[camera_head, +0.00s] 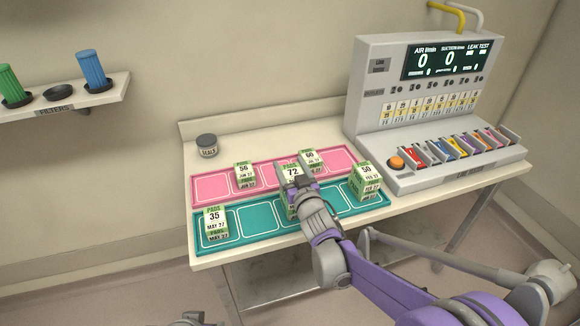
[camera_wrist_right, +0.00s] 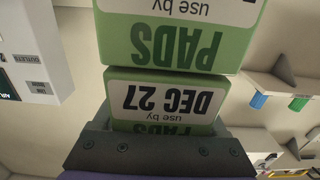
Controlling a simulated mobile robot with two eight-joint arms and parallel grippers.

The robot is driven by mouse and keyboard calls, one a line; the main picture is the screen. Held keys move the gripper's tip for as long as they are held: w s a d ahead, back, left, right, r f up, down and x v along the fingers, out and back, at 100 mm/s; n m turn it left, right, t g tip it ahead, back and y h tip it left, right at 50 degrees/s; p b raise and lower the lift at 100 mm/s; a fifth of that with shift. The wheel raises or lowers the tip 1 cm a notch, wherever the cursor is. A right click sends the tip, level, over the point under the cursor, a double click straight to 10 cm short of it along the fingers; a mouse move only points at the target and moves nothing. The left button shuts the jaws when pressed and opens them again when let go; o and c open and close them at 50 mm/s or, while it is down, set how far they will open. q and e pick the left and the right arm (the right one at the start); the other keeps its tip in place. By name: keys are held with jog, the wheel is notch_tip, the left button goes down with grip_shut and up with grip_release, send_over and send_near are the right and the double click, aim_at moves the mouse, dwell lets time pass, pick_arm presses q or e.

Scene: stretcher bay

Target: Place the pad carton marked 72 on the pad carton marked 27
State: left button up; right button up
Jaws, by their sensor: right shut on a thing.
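The pad carton marked 72 (camera_head: 292,172) is green and white and stands over the middle of the teal mat (camera_head: 240,230). My right gripper (camera_head: 297,184) is shut on it. In the right wrist view, which is upside down, the held carton (camera_wrist_right: 165,98) reads DEC 27 behind a dark finger plate. Another green pad carton (camera_wrist_right: 170,42) appears directly below it, its number out of frame; in the head view my gripper mostly hides it. I cannot read a 27 number or tell whether the two touch. Part of my left gripper (camera_head: 190,318) shows at the bottom edge.
Carton 35 (camera_head: 214,221) stands at the teal mat's left end and carton 50 (camera_head: 366,178) at its right. Cartons 56 (camera_head: 244,174) and 60 (camera_head: 310,158) are on the pink mat (camera_head: 212,187). A dark jar (camera_head: 207,146) and a console (camera_head: 430,110) stand behind.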

jog(key=shift+f, duration=0.2)
jog(key=o, duration=1.5)
jog(key=shift+r, duration=0.1)
